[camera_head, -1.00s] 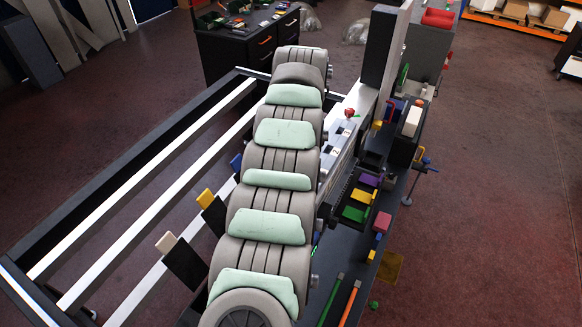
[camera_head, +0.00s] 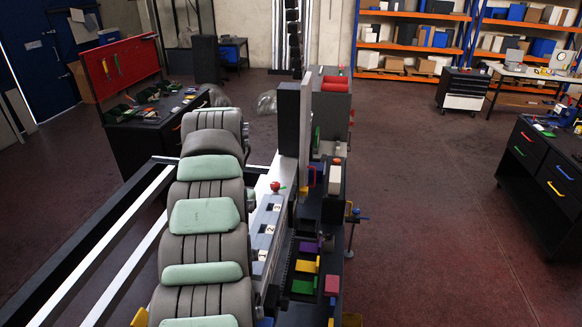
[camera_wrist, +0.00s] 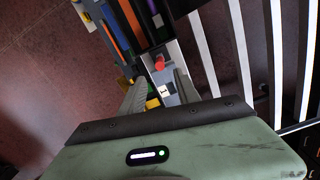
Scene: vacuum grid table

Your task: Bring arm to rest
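My arm (camera_head: 205,215), grey segments with pale green pads, reaches over the table in the head view. It curves down at its far end, and I cannot make out my gripper there. In the wrist view my gripper (camera_wrist: 160,84) shows two grey fingers spread apart, with nothing visible between them but the background. A red knob (camera_wrist: 159,64) and a numbered white label (camera_wrist: 164,90) appear beyond the fingers, apart from them as far as I can tell. The red knob also shows in the head view (camera_head: 275,186), right of my arm.
The grid table's white bars (camera_head: 125,220) lie left of my arm. A dark bench with yellow (camera_head: 306,266), purple and green blocks stands on the right, beside a tall dark upright (camera_head: 288,125). Drawer cabinets (camera_head: 545,170) stand farther right. Open floor (camera_head: 430,230) lies between.

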